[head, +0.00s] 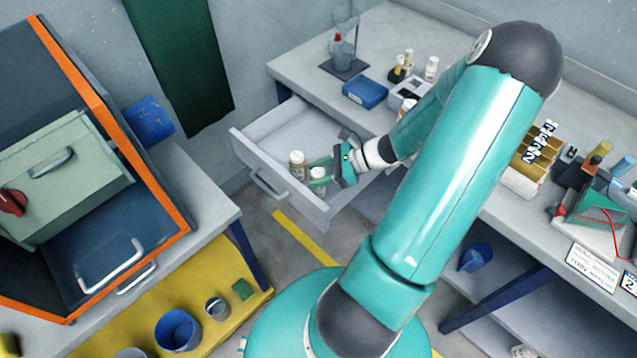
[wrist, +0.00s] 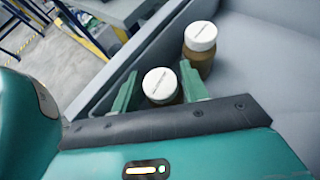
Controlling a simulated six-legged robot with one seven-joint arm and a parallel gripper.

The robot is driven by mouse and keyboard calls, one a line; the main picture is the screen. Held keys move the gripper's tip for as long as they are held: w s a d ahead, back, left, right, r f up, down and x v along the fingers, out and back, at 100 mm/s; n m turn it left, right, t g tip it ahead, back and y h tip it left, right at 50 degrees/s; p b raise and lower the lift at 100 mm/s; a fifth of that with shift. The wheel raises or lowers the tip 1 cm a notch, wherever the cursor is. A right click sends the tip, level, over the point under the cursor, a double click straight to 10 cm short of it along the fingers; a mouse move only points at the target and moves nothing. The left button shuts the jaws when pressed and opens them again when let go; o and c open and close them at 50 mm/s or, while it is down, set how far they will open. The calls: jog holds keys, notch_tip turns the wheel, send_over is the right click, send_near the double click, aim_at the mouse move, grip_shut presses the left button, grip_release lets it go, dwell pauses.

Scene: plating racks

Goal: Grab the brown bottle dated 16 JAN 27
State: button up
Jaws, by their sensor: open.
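Two brown bottles with white caps stand in the open drawer (head: 258,140). The nearer bottle (head: 317,181) is between the fingers of my gripper (head: 320,173). The other bottle (head: 297,165) stands just outside them. In the wrist view, the nearer bottle (wrist: 161,86) shows its cap between the two green fingers of my gripper (wrist: 159,72), which are open. The second bottle (wrist: 200,45) stands beyond, to the upper right. Both caps carry small dark print too small to read. I cannot tell which one is dated 16 JAN 27.
The drawer walls (wrist: 125,62) lie close around my gripper. The bench (head: 300,68) above holds a blue box (head: 365,91), small bottles and a stand. An orange-edged cabinet (head: 85,90) stands left. A yellow shelf (head: 140,318) with cups is below it.

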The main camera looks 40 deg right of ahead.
jog(key=c, duration=0.8)
jog(key=shift+o, duration=0.2)
jog(key=shift+r, duration=0.1)
